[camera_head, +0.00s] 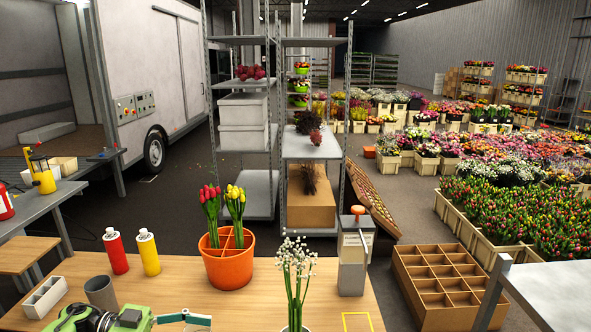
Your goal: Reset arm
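The wooden table (190,270) spans the lower part of the view. An orange divided bucket (229,268) stands on it, holding a bunch of red tulips (210,205) and a bunch of yellow tulips (235,205) upright in separate compartments. A bunch of white flowers (296,262) stands upright at the front; its base is cut off by the lower edge.
A grey dispenser (353,265) stands right, behind a yellow square outline (357,314). A compartmented wooden crate (437,287) lies beyond the table.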

